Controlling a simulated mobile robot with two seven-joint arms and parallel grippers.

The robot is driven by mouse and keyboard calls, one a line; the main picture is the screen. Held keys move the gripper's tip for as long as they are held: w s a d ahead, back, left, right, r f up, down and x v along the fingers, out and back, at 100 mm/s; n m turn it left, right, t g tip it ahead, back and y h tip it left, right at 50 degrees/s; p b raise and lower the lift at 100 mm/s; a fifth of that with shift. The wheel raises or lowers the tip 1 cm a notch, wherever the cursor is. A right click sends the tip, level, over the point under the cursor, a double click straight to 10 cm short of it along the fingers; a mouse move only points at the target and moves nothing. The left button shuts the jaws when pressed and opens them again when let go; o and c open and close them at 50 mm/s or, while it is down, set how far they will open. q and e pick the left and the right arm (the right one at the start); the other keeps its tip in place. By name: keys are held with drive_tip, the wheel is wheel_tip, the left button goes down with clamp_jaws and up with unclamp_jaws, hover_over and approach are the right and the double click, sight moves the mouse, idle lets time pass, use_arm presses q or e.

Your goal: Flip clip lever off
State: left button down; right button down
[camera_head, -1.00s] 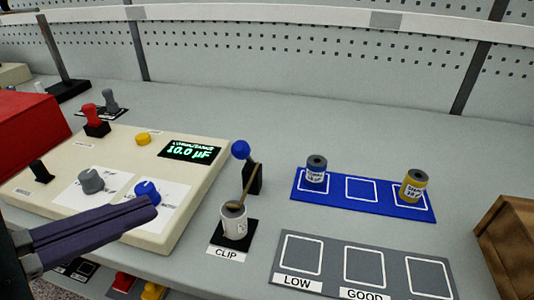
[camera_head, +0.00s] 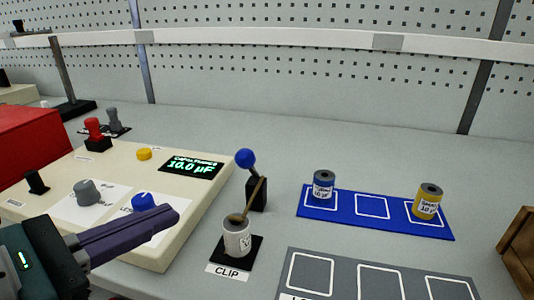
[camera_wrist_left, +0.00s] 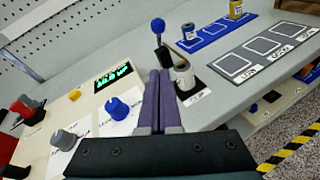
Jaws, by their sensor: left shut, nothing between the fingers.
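The clip lever (camera_head: 246,160) has a blue ball on top and a black block (camera_head: 256,194) at its base. A tan bar runs from the block down to a white spool (camera_head: 237,236) on the black CLIP pad (camera_head: 257,246). The lever also shows in the left wrist view (camera_wrist_left: 158,26), just beyond my fingertips. My left gripper (camera_head: 172,216) is shut and empty, over the cream meter panel, to the left of the spool. In the left wrist view its purple fingers (camera_wrist_left: 157,74) are together, apart from the lever. My right gripper is not in view.
The meter panel (camera_head: 196,215) carries knobs and a display (camera_head: 192,167) reading 10.0 µF. A blue tray (camera_head: 345,211) holds two spools at the right. A grey sorting board (camera_head: 290,262) lies in front. A wooden box (camera_head: 518,248) stands far right.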

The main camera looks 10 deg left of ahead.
use_arm(q)
drive_tip(key=w+d+p, duration=0.1)
drive_tip(key=w+d, duration=0.3)
drive_tip(key=w, duration=0.5)
drive_tip(key=shift+d+r, duration=0.15)
drive_tip(key=shift+d, duration=0.05)
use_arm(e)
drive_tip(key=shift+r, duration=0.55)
use_arm(q)
drive_tip(key=shift+r, duration=0.1)
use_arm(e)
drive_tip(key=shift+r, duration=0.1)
